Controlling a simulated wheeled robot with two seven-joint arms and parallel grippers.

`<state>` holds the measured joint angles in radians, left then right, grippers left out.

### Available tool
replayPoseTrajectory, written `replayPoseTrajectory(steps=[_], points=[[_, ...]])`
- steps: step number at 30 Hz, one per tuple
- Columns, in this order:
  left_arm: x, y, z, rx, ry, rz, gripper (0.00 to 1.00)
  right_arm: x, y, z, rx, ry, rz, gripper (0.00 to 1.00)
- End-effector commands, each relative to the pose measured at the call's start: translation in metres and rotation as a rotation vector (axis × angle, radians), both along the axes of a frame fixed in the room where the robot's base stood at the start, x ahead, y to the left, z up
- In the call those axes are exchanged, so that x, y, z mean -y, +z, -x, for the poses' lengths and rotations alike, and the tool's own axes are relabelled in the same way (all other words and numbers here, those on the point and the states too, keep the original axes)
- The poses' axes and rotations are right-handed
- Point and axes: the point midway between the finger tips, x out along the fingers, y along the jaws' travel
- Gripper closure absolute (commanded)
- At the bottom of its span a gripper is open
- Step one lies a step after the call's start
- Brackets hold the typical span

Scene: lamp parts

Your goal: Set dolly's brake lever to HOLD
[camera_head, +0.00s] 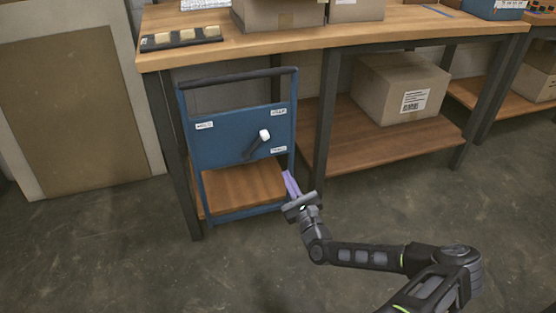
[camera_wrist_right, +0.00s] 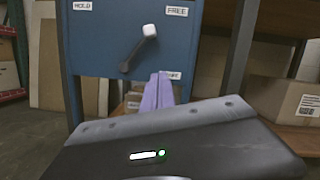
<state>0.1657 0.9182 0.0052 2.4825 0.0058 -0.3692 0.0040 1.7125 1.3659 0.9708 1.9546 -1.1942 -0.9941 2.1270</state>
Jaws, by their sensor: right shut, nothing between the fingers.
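The dolly is blue, with an upright panel (camera_head: 222,140) and a wooden deck (camera_head: 243,184); its panel also shows in the right wrist view (camera_wrist_right: 105,40). The brake lever (camera_head: 256,146) is dark with a white knob (camera_head: 264,135). It tilts up and right from its pivot, towards the FREE label (camera_wrist_right: 177,11). The HOLD label (camera_wrist_right: 83,5) is at the panel's left. A third label (camera_head: 279,149) is at lower right, partly hidden by my fingers in the wrist view. My right gripper (camera_head: 288,174) is shut and empty, its purple fingers below and right of the lever, apart from it. My left gripper is out of view.
A wooden workbench (camera_head: 300,38) stands over and behind the dolly, with a dark leg (camera_head: 326,125) just right of it. A cardboard box (camera_head: 395,92) sits on the lower shelf. Boards (camera_head: 75,110) lean at the left. The floor in front is clear.

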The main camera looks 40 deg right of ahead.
Motion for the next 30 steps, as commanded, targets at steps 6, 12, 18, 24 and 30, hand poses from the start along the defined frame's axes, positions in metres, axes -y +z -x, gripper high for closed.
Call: replayPoseTrajectory(steps=[6, 12, 18, 24, 30], points=[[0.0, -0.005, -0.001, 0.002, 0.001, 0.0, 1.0, 0.004, 0.004, -0.02, 0.001, 0.002, 0.001, 1.0], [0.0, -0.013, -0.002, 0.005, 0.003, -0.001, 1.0, 0.013, 0.011, -0.055, 0.002, 0.001, 0.001, 1.0], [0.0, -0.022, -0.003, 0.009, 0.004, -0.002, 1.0, 0.023, 0.021, -0.094, 0.002, 0.001, 0.001, 1.0], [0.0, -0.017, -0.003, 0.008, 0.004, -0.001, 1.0, 0.015, 0.051, -0.095, 0.0, 0.002, 0.001, 1.0], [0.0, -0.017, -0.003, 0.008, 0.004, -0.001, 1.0, 0.012, 0.06, -0.096, -0.001, 0.002, 0.0, 1.0]])
